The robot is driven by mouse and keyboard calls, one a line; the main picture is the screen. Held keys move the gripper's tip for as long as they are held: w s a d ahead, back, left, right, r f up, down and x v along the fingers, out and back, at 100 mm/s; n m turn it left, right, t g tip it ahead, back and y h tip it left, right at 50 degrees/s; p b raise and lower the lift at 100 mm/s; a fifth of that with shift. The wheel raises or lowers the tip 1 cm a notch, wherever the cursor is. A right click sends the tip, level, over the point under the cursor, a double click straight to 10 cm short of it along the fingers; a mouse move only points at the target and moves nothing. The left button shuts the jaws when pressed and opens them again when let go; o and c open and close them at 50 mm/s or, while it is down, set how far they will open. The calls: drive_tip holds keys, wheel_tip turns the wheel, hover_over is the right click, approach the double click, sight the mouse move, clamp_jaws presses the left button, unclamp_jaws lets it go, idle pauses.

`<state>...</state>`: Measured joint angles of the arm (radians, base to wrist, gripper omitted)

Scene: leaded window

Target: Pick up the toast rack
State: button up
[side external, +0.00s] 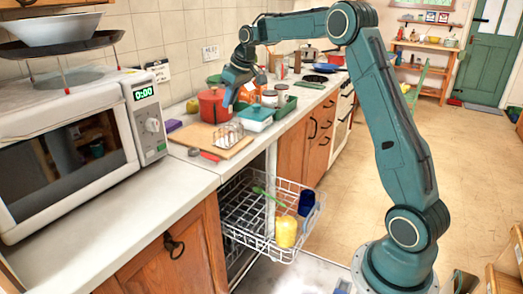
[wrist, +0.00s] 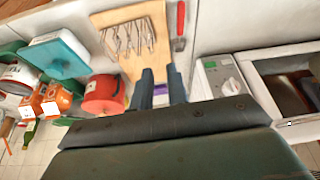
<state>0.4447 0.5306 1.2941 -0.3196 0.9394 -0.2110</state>
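The toast rack (side external: 228,134) is a small pale wire rack on a wooden board (side external: 205,142) on the counter. In the wrist view the rack (wrist: 127,38) lies on the board (wrist: 160,50), up and left of my fingertips. My gripper (side external: 231,100) hangs above the counter near the red pot, higher than the rack and apart from it. In the wrist view the two dark fingers of my gripper (wrist: 160,72) stand apart with nothing held between them.
A red pot (side external: 212,106) stands just behind the board, and a teal-lidded box (side external: 258,114) to its right. A red-handled tool (side external: 204,154) lies at the board's front left. A microwave (side external: 70,140) stands left. An open dishwasher rack (side external: 262,212) juts out below the counter.

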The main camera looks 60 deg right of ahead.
sight(221, 133)
drive_tip(key=w+d+f, duration=0.1)
drive_tip(key=d+f, duration=0.1)
drive_tip(key=shift+w+d+f, duration=0.2)
drive_tip(key=shift+w+d, duration=0.15)
drive_tip(key=shift+x, duration=4.25)
drive_tip(key=shift+f, duration=0.2)
drive_tip(key=shift+x, duration=2.45)
drive_tip(key=shift+c, duration=0.5)
clamp_jaws()
